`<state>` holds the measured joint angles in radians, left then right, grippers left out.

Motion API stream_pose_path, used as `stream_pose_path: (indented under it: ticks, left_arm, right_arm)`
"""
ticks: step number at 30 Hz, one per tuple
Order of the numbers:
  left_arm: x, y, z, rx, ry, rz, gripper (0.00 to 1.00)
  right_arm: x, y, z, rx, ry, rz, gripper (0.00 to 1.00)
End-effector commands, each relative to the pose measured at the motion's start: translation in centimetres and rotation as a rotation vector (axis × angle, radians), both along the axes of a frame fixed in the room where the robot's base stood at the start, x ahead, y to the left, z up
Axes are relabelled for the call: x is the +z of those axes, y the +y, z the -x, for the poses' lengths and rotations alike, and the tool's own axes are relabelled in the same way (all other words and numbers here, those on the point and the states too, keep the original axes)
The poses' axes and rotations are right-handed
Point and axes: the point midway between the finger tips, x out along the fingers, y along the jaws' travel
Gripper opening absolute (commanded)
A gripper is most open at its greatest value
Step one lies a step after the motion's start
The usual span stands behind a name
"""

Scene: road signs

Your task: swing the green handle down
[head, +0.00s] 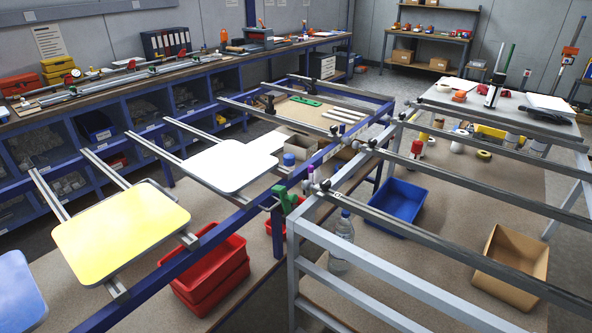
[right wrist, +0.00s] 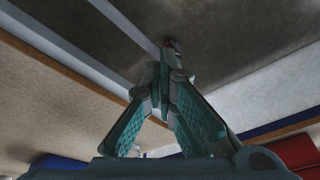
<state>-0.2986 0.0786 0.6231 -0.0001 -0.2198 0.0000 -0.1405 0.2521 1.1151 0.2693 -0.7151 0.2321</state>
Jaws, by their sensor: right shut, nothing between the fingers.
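A green handle (head: 284,200) is at the blue rail (head: 234,222), just left of the grey frame's corner in the head view. It is small there, and its exact tilt is hard to tell. My right gripper (right wrist: 166,75) shows only in the right wrist view. Its teal fingers come together at the tips with nothing between them. I cannot make out the green handle in that view, so its distance from the gripper cannot be told. My left gripper is in neither view.
A yellow panel (head: 122,231) and a white panel (head: 232,166) lie on rails left of the handle. Red bins (head: 212,272) stand below. The grey frame (head: 345,253) is close on the right. A blue bin (head: 396,201) and cardboard box (head: 511,266) sit on the lower surface.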

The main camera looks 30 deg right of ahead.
Motion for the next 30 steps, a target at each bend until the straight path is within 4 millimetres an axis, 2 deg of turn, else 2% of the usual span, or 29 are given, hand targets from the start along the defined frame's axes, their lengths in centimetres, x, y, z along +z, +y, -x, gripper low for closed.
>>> stream_pose_path:
  ticks: [1,2,3,5,6,8,9,11,12,15,18,21,30]
  left_arm:
    - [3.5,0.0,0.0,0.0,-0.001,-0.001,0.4]
    - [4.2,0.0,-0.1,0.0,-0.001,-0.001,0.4]
    - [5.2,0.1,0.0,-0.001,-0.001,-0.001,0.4]
    - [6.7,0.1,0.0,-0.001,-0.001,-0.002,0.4]
    - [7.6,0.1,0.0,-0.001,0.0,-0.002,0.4]
    - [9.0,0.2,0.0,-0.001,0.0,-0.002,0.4]
    - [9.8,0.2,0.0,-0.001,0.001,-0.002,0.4]
    - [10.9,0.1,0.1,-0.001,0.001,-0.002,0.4]
    - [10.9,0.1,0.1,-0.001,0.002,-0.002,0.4]
    - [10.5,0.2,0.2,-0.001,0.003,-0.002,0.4]
    - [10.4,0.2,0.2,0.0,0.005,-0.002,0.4]
    - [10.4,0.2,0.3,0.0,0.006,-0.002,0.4]
    - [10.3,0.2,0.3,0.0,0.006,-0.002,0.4]
  right_arm:
    - [6.7,-0.8,-4.3,-0.05,-0.052,-0.035,0.0]
    - [9.2,-1.6,-6.9,-0.107,-0.079,-0.07,0.0]
    - [13.0,-2.4,-10.1,-0.172,-0.114,-0.119,0.0]
    - [18.9,-3.1,-14.2,-0.252,-0.161,-0.199,0.0]
    - [22.9,-3.4,-16.6,-0.295,-0.186,-0.253,0.0]
    - [29.0,-3.7,-19.5,-0.345,-0.217,-0.333,0.0]
    - [32.9,-3.7,-21.0,-0.371,-0.233,-0.382,0.0]
    - [38.3,-3.6,-22.6,-0.398,-0.247,-0.449,0.0]
    - [40.8,-4.5,-23.9,-0.448,-0.261,-0.5,0.0]
    - [45.0,-7.5,-26.7,-0.611,-0.306,-0.637,0.0]
    - [47.3,-8.8,-27.8,-0.684,-0.327,-0.709,0.0]
    - [47.7,-9.1,-28.1,-0.703,-0.332,-0.729,0.0]
    - [47.4,-9.0,-28.1,-0.7,-0.331,-0.726,0.0]
